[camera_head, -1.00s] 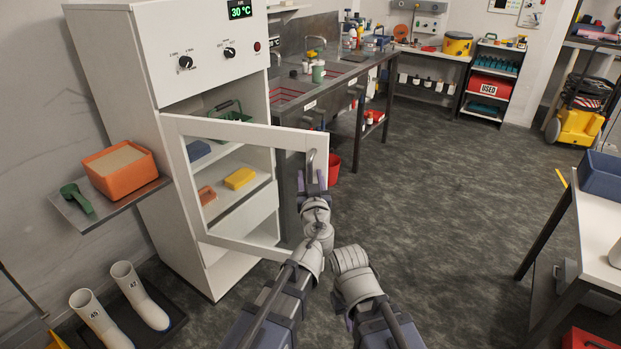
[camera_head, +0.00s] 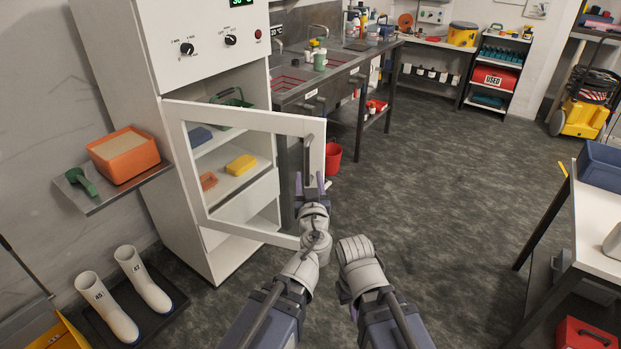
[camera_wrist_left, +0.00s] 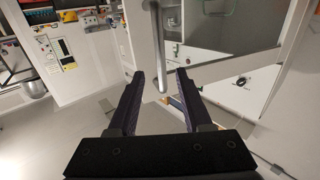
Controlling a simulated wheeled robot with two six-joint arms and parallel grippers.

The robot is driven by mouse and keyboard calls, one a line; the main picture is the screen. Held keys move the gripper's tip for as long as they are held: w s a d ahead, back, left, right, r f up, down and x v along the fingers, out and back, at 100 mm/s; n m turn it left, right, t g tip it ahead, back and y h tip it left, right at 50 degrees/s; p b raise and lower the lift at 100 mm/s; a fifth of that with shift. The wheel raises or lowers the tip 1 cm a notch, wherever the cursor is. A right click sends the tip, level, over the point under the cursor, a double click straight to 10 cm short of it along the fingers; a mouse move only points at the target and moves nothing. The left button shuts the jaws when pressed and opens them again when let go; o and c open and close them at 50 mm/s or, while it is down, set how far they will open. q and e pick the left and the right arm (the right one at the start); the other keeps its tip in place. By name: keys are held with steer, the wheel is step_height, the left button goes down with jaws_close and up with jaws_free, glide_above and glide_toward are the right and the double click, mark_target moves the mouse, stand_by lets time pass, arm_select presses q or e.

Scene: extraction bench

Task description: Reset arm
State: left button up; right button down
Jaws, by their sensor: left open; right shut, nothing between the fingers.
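My left gripper (camera_head: 311,184) is open in front of the cabinet door. Its two purple fingers stand on either side of the lower end of the door handle (camera_head: 308,157). The left wrist view shows the fingers (camera_wrist_left: 160,78) apart, with the grey handle bar (camera_wrist_left: 158,45) between or just beyond their tips; touch cannot be told. The white-framed door (camera_head: 250,121) stands open. My right arm is folded beside the left, and only a purple sliver of the right gripper (camera_head: 344,293) shows below its wrist; it holds nothing visible.
The white cabinet (camera_head: 165,50) holds a yellow block (camera_head: 240,165) and other items. A side shelf (camera_head: 100,201) carries an orange box (camera_head: 123,153) and green scoop (camera_head: 84,181). White boots (camera_head: 106,308) stand below. A white table (camera_head: 597,225) is at right; the middle floor is clear.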

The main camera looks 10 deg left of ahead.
arm_select(q)
steer(key=s+a+f+g+y+p, duration=0.3)
steer(key=s+a+f+g+p, duration=0.35)
steer(key=s+g, duration=0.2)
steer(key=s+d+f+m+g+h+p, duration=0.1)
steer(key=s+d+f+m+g+h, duration=0.1)
steer(key=s, duration=0.5)
steer(key=s+d+f+m+g+h+p, duration=0.2)
steer(key=s+d+f+m+g+h, duration=0.1)
steer(key=s+d+g, duration=0.3)
steer(key=shift+s+f+m+g+p, duration=0.15)
steer(key=shift+s+m+g+p, duration=0.2)
steer(key=shift+s+g, duration=0.35)
steer(key=shift+w+d, duration=0.1)
stand_by(0.5)
